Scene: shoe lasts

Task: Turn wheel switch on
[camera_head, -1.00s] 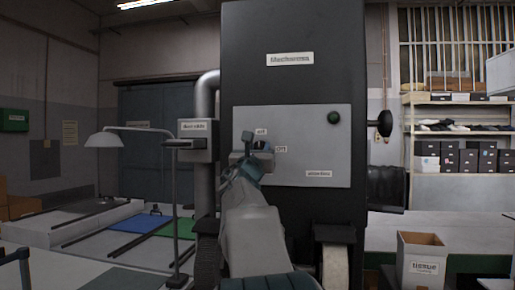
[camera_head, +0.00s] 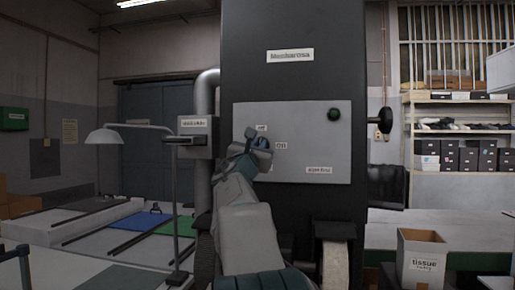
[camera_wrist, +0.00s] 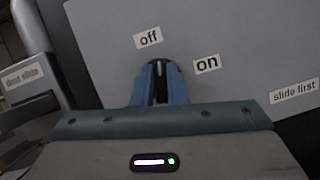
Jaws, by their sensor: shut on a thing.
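The wheel switch (camera_wrist: 158,66) is a small dark round knob with a pale line on its face, on the grey panel (camera_head: 310,130) of the black machine. My gripper (camera_wrist: 160,80) is shut on it, with one blue finger on each side. The "off" label (camera_wrist: 148,37) is above the knob, slightly left, and the "on" label (camera_wrist: 207,64) is to its right. In the head view my gripper (camera_head: 257,148) is at the panel's left side and hides the knob. The fingers cover part of the knob in the wrist view.
A "slide first" label (camera_wrist: 293,90) is at the panel's lower right. A box marked "dust slide" (camera_head: 198,127) and a grey pipe (camera_head: 205,92) stand close to the left of my gripper. A lamp (camera_head: 105,136) stands left.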

